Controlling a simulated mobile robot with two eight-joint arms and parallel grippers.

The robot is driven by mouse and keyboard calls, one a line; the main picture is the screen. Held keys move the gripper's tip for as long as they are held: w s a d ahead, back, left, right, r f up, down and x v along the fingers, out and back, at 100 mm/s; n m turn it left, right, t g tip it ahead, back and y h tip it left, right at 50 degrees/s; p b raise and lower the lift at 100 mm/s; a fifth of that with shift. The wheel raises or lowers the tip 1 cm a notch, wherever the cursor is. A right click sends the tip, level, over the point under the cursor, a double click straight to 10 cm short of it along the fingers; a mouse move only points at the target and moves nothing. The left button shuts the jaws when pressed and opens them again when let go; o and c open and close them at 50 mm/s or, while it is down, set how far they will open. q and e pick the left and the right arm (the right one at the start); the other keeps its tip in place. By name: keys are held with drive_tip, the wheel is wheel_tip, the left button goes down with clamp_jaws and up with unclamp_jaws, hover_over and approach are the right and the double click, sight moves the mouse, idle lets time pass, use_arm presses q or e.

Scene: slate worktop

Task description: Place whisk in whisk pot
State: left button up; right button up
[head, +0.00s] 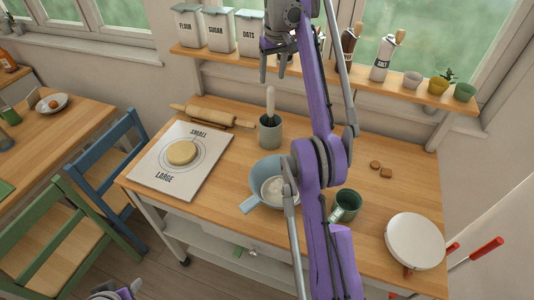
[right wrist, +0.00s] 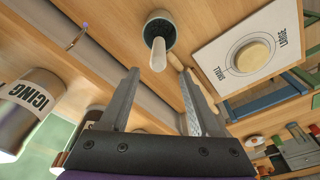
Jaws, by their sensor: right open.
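The whisk stands upright in the grey whisk pot (head: 270,136), with its pale handle (head: 270,102) sticking up out of the rim. The wires inside the pot are mostly hidden. My right gripper (head: 274,72) is open and empty, above the handle in the head view. In the right wrist view, the handle (right wrist: 158,54) and the pot (right wrist: 161,22) show beyond the open fingers (right wrist: 159,76), and nothing is between the fingers. Part of my left gripper (head: 115,291) shows at the bottom left edge; its fingers are not clear.
A shelf (head: 225,57) with canisters and small pots runs behind the worktop. A rolling pin (head: 212,117) and a board with dough (head: 165,177) lie left of the pot. A blue pan (head: 258,176), a green mug (head: 345,206) and a white round item (head: 414,240) stand nearer.

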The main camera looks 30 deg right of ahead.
drive_tip(key=s+a+t, duration=0.2)
drive_tip(key=s+a, duration=0.8)
drive_tip(key=a, duration=0.2)
drive_tip(key=s+a+f+t, duration=0.1)
drive_tip(key=s+a+f, duration=0.3)
drive_tip(key=s+f, duration=0.5)
drive_tip(key=s+a+f+t, duration=0.1)
drive_tip(key=s+a+f, duration=0.3)
drive_tip(key=s+f, duration=0.6)
drive_tip(key=s, duration=0.4)
drive_tip(key=shift+a+f+n+t, duration=0.2)
drive_tip(key=shift+a+n+t, duration=0.1)
drive_tip(key=shift+n, duration=0.1)
